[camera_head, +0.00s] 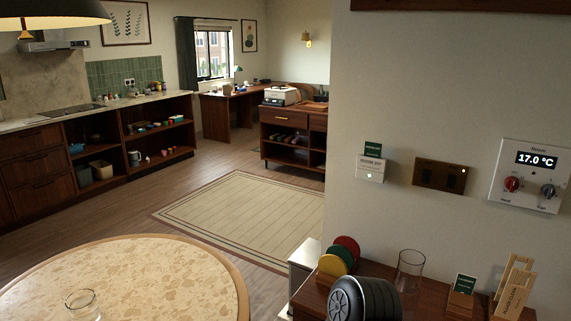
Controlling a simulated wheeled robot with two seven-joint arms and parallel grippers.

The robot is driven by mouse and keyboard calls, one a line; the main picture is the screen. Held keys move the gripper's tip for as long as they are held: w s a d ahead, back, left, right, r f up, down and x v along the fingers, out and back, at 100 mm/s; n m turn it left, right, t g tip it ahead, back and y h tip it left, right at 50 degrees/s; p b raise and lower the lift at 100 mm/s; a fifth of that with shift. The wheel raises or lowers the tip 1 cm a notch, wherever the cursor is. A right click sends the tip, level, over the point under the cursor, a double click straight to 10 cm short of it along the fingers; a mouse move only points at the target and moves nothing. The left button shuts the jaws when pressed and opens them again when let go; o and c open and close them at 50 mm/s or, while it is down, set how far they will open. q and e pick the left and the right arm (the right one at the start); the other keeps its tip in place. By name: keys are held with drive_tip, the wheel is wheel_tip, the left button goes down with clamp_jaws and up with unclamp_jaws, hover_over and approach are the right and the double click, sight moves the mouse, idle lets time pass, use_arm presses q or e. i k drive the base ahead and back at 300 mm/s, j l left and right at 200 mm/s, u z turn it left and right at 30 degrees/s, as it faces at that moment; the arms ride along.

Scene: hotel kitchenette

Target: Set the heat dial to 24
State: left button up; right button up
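The white thermostat panel (529,176) is on the wall at the far right. Its dark display (536,159) reads 17.0 °C. Below the display are a red dial (512,184) on the left and a dark dial (548,191) on the right. The labels under the dials are too small to read surely; the left one looks like "Heat".
A brass switch plate (440,176) and a small white card holder (371,167) are on the wall left of the panel. Below, a wooden cabinet top (430,300) holds a glass (409,270), coloured discs (338,256) and card stands. A round table (130,265) stands at left.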

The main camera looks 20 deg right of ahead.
sight(512, 183)
drive_tip(key=z, duration=2.15)
drive_tip(key=i+l, duration=0.15)
drive_tip(key=l, duration=0.3)
drive_tip(key=i+l+u, duration=0.1)
drive_tip(key=l, duration=0.3)
drive_tip(key=i+l, duration=0.15)
drive_tip(key=l, duration=0.3)
drive_tip(key=i+l, duration=0.15)
drive_tip(key=l, duration=0.25)
drive_tip(key=i+l+u, duration=0.1)
drive_tip(key=l, duration=0.35)
drive_tip(key=i+l, duration=0.15)
drive_tip(key=l, duration=0.3)
drive_tip(key=i+l, duration=0.1)
drive_tip(key=l, duration=0.35)
drive_tip(key=u, duration=0.05)
